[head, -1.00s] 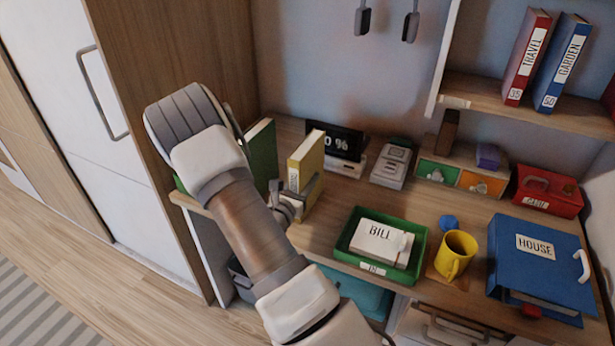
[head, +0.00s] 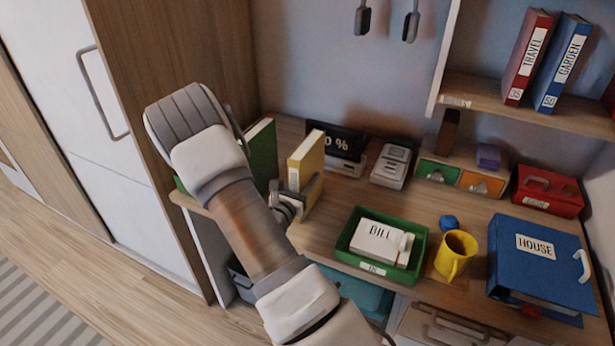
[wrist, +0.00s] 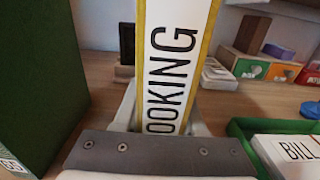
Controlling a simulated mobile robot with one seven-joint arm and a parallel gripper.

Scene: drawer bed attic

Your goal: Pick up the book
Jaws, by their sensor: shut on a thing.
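A yellow book (head: 309,165) stands upright on the desk, left of the green tray. In the wrist view its white spine label (wrist: 172,60) reads "OOKING", with the first part of the word hidden. My gripper (head: 303,195) is shut on the lower part of the yellow book, with a finger on its side. In the wrist view the book rises from between my fingers (wrist: 165,115). I cannot tell whether its base touches the desk. A green book (head: 262,150) stands just to the left, partly hidden by my arm.
A green tray (head: 421,250) holds papers labelled BILL. A yellow mug (head: 456,253), a blue HOUSE binder (head: 540,262) and a red box (head: 547,190) stand to the right. A dark display (head: 344,142) is behind the yellow book. Wall shelf (head: 480,92) overhangs at upper right.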

